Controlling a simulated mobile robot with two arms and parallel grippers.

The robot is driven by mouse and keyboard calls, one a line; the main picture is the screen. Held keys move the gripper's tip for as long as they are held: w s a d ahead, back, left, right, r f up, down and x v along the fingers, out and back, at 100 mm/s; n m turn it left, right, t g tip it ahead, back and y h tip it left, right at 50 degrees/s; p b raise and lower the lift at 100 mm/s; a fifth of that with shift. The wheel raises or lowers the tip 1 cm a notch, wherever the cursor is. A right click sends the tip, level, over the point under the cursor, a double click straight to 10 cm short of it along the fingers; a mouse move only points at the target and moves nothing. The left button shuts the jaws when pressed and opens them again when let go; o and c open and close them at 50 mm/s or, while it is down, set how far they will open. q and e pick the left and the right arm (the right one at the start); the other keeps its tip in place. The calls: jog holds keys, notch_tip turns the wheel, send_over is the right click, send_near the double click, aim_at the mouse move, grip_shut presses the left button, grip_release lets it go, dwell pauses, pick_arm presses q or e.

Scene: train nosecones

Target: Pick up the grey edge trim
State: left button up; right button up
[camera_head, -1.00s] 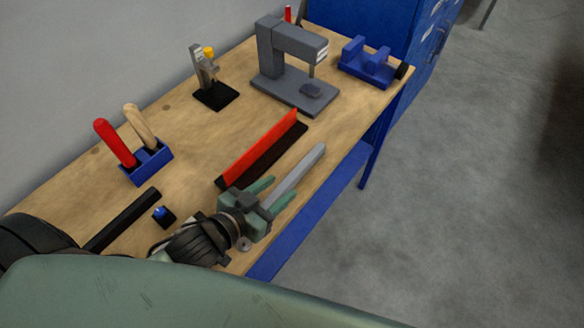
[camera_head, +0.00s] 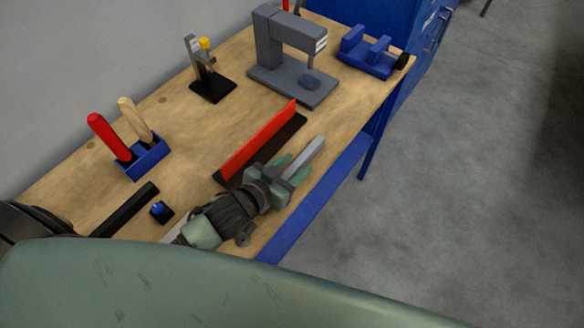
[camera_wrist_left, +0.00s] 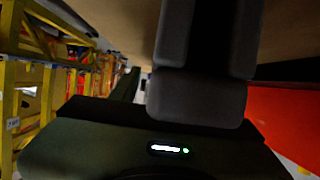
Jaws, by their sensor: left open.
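The grey edge trim (camera_head: 312,151) is a long, straight light-grey bar near the front edge of the wooden workbench. In the left wrist view, dark grey gripper parts fill the middle, and the trim cannot be made out clearly. My right gripper is not in view.
A red strip on a black base (camera_head: 262,143) lies close behind the gripper. A black bar (camera_head: 124,211) lies at left. Open floor (camera_head: 450,190) is right.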

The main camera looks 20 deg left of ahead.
aim_at(294, 167)
pick_arm(q)
jog(key=shift+s, duration=0.1)
grip_shut()
jog(key=shift+r, duration=0.2)
notch_tip(294, 167, up, 20)
jog(key=shift+p, duration=0.3)
